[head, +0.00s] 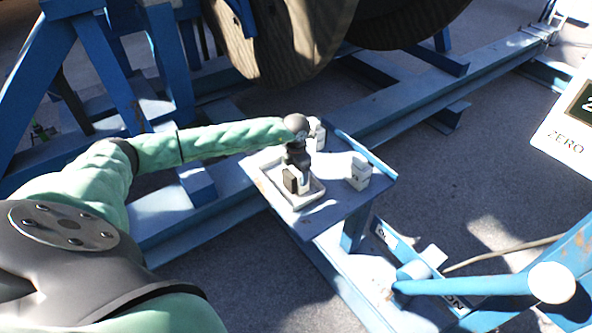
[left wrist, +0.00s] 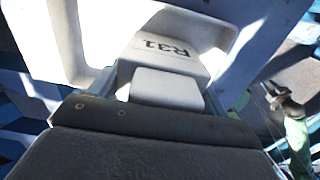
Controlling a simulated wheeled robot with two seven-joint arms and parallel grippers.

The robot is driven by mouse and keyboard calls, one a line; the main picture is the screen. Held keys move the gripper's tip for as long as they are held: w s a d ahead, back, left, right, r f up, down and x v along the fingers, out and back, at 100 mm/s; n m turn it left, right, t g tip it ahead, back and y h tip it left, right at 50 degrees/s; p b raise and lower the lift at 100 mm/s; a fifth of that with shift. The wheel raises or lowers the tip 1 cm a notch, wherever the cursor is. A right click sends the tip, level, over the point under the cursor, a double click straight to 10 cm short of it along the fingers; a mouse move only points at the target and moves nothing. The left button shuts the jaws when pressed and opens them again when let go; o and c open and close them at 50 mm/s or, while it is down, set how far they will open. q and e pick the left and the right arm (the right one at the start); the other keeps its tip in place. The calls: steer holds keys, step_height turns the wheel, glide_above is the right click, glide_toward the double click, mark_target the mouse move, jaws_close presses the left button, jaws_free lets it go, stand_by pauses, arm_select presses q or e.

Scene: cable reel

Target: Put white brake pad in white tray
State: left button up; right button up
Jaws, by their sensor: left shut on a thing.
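My left gripper (head: 297,178) is over the white tray (head: 309,199) on the small blue table, pointing down. It is shut on a white block, the white brake pad (head: 304,184), mostly hidden by the dark fingers. In the left wrist view the white brake pad (left wrist: 165,88) shows beyond a dark finger, with "R31" printed on it. Its lower part is hidden, so I cannot tell whether it touches the tray floor. My right gripper (left wrist: 283,98) is small and dark at the right of the left wrist view; its jaws are unclear.
A white block (head: 317,134) stands behind the tray and another white block (head: 359,172) stands to its right on the blue table (head: 335,208). A large cable reel (head: 290,40) and blue beams are behind. A sign reading "ZERO" (head: 568,125) is at the right edge.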

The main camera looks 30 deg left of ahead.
arm_select(q)
steer(key=shift+f, duration=0.1)
arm_select(e)
steer(key=shift+r, duration=0.15)
arm_select(q)
steer(key=o, duration=1.6)
arm_select(e)
steer(key=shift+w+r, duration=0.1)
arm_select(q)
steer(key=shift+r+b, duration=0.3)
steer(key=shift+r, duration=0.15)
step_height(320, 180, up, 11)
steer(key=b, duration=0.4)
steer(key=shift+r, duration=0.15)
arm_select(e)
steer(key=w+a+r, duration=0.1)
steer(key=r, duration=0.6)
steer(key=w+a+r, duration=0.1)
steer(key=w+r, duration=0.1)
steer(key=r, duration=0.6)
steer(key=shift+a+r, duration=0.15)
steer(key=shift+a, duration=0.2)
